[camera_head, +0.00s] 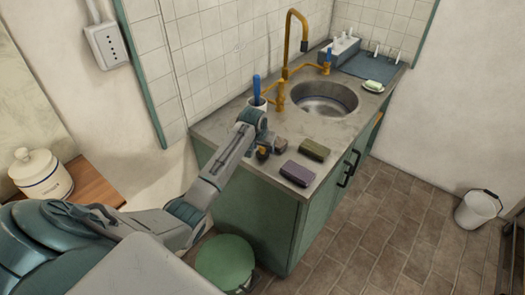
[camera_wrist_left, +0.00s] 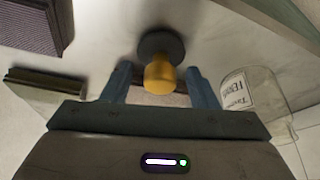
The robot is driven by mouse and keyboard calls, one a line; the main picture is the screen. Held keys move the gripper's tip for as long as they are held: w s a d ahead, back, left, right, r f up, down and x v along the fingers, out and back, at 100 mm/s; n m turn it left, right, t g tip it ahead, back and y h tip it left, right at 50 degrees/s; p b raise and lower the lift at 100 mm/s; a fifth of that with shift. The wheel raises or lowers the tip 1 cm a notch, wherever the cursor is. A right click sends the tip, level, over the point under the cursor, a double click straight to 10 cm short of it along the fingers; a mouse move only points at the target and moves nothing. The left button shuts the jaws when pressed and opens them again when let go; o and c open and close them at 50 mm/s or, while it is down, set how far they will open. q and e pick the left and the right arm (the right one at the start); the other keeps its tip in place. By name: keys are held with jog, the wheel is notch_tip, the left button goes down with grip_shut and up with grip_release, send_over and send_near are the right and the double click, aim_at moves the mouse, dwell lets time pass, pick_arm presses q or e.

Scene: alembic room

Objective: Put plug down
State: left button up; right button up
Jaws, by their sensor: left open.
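The plug (camera_wrist_left: 160,76) shows in the left wrist view as a yellow knob on a dark round base. It appears to rest on the grey counter (camera_head: 220,129). My left gripper (camera_wrist_left: 159,88) is open, with one finger on each side of the knob and visible gaps between. In the head view my left gripper (camera_head: 266,149) is low over the counter's near left part, and the plug is hard to make out there. My right gripper is not in view.
A purple block (camera_head: 296,173) and a dark green block (camera_head: 314,149) lie right of the gripper. The sink (camera_head: 322,98) and brass tap (camera_head: 288,45) are farther back. Bare counter lies before the sink.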

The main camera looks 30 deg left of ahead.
pick_arm(q)
jog(key=shift+c, duration=0.2)
jog(key=c, duration=1.1)
jog(key=shift+r, duration=0.15)
